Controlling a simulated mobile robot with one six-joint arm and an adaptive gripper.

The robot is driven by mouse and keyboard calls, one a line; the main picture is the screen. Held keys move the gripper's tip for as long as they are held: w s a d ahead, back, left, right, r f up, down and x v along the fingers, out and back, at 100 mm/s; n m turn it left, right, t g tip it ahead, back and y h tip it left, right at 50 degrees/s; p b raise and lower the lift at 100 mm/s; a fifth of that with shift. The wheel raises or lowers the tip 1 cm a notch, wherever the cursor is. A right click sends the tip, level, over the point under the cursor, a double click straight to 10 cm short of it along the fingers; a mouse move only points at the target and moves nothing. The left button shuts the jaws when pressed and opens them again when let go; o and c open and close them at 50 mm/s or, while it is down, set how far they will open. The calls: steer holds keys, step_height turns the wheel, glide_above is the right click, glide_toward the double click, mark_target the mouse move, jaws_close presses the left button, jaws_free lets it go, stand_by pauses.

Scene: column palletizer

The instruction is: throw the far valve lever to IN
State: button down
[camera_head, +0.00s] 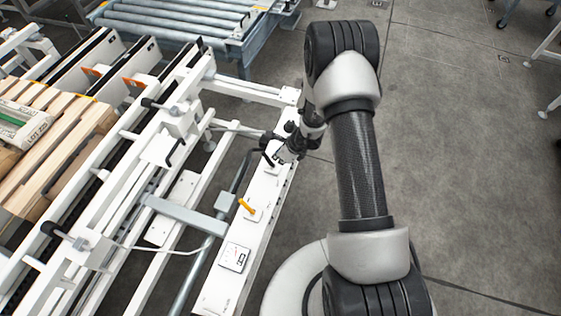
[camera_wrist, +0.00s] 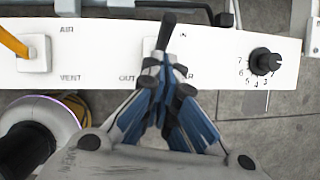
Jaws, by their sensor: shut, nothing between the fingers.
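The white valve panel (camera_head: 224,283) runs away from me, and it crosses the wrist view (camera_wrist: 90,68). Its far lever (camera_wrist: 167,32) is black and points toward the panel's upper edge in the wrist view. The letters IN stand just right of it, and OUT stands lower left. The lever also shows in the head view (camera_head: 267,158). My gripper (camera_wrist: 165,66) is shut and empty, its fingertips over the lever's lower end and partly hiding its base. I cannot tell whether they touch. In the head view my gripper (camera_head: 283,156) is beside the lever.
A black numbered knob (camera_wrist: 262,62) is right of the far lever. White conveyor frames and a wooden pallet (camera_head: 50,160) fill the left; floor is clear at right.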

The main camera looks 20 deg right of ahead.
steer(key=p+v, duration=0.2)
steer(key=v, duration=0.9)
steer(key=shift+s, duration=0.15)
